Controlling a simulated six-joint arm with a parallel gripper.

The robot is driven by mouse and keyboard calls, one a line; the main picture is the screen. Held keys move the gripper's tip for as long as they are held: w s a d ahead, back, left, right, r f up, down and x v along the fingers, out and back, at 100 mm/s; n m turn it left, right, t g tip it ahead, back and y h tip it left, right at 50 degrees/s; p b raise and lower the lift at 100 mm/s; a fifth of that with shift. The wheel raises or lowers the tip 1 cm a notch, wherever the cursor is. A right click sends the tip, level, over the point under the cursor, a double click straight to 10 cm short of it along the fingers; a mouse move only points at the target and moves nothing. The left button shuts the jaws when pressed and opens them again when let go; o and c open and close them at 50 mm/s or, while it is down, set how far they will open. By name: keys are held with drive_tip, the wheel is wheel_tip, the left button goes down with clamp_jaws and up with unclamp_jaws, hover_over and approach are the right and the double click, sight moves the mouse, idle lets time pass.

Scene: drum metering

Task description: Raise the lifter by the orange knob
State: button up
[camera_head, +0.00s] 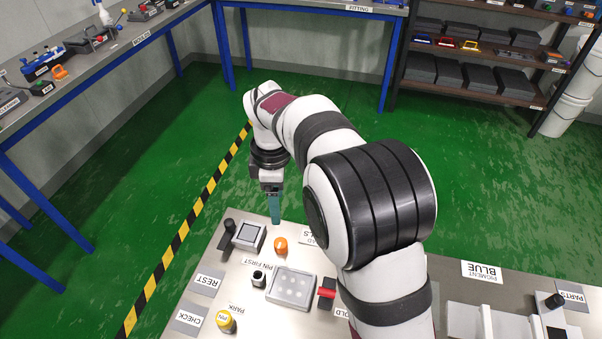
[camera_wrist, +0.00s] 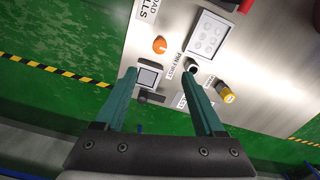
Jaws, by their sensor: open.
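In the wrist view the orange knob (camera_wrist: 159,45) is beyond the fingertips, near the middle of the picture. My gripper (camera_head: 275,222) is above the bench's far edge, a little behind and left of the knob. In the wrist view its two teal fingers (camera_wrist: 161,71) are spread apart with nothing between them. They do not touch the knob. The lifter's body cannot be made out.
The square block (camera_head: 248,235) with a black handle is left of the knob. The welled plate (camera_head: 291,287), a red handle (camera_head: 327,293), a dark-topped pin socket (camera_head: 259,277) and a yellow knob (camera_head: 226,320) stand nearby. The green floor lies beyond the bench edge.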

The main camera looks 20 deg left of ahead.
sight(281, 242)
wheel_tip(281, 242, down, 16)
drive_tip(key=shift+r, duration=0.2)
clamp_jaws()
